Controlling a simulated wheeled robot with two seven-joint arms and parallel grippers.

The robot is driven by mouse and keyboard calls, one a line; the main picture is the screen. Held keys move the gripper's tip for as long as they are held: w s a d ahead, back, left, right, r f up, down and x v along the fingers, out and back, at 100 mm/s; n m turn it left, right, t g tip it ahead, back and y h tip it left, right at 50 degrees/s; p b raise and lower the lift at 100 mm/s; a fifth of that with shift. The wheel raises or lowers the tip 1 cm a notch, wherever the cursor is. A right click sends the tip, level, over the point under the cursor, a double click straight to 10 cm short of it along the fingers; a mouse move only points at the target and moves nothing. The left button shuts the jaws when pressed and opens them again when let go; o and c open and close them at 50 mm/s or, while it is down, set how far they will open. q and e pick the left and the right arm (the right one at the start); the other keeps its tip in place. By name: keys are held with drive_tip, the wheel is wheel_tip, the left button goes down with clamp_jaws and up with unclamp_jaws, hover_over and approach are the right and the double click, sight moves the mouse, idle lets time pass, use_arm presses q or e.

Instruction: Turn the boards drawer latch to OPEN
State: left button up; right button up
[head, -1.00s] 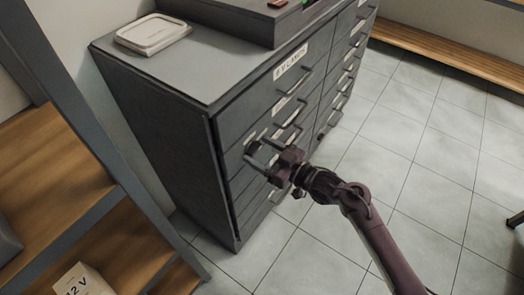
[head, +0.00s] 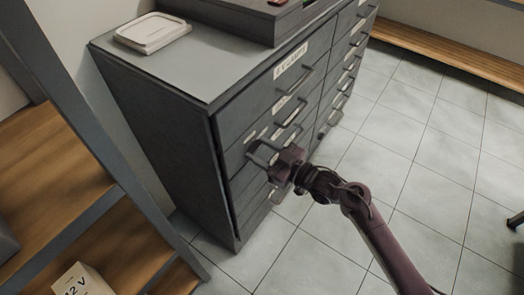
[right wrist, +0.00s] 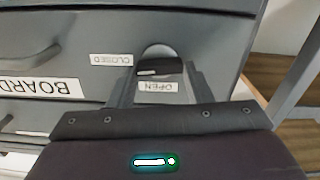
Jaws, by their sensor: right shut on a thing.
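The boards drawer's latch (right wrist: 160,67) is a dark knob with a short white mark, set in a pale round recess. In the right wrist view, a CLOSED label (right wrist: 111,60) is left of it and an OPEN label (right wrist: 157,86), upside down, is just below it. A large label starting BOARD (right wrist: 40,87) is further left. My right gripper (right wrist: 160,75) is shut on the latch, one finger on each side. In the head view my right gripper (head: 257,152) is at the cabinet front, and its fingers mostly hide the latch. My left gripper is out of view.
The grey cabinet (head: 160,125) has several drawers with bar handles. Shelving with wooden boards (head: 50,165) stands at left.

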drive_tip(key=n+b, duration=0.1)
drive_tip(key=n, duration=0.2)
drive_tip(key=shift+s+f+n, duration=0.1)
drive_tip(key=shift+f+n, duration=0.05)
drive_tip(key=shift+n, duration=0.15)
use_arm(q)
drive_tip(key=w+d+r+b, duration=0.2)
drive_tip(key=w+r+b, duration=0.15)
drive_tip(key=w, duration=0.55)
use_arm(e)
drive_tip(key=n, duration=0.6)
drive_tip(key=shift+a+f, duration=0.1)
drive_tip(key=shift+f, duration=0.05)
drive_tip(key=n+b, duration=0.3)
drive_tip(key=n, duration=0.3)
drive_tip(key=shift+s, duration=0.1)
use_arm(q)
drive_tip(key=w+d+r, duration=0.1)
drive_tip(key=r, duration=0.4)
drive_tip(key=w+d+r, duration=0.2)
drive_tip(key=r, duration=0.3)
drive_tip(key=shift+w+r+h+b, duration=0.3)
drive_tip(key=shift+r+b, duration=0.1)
drive_tip(key=shift+b, duration=0.05)
use_arm(e)
drive_tip(key=shift+n, duration=0.5)
drive_tip(key=o, duration=1)
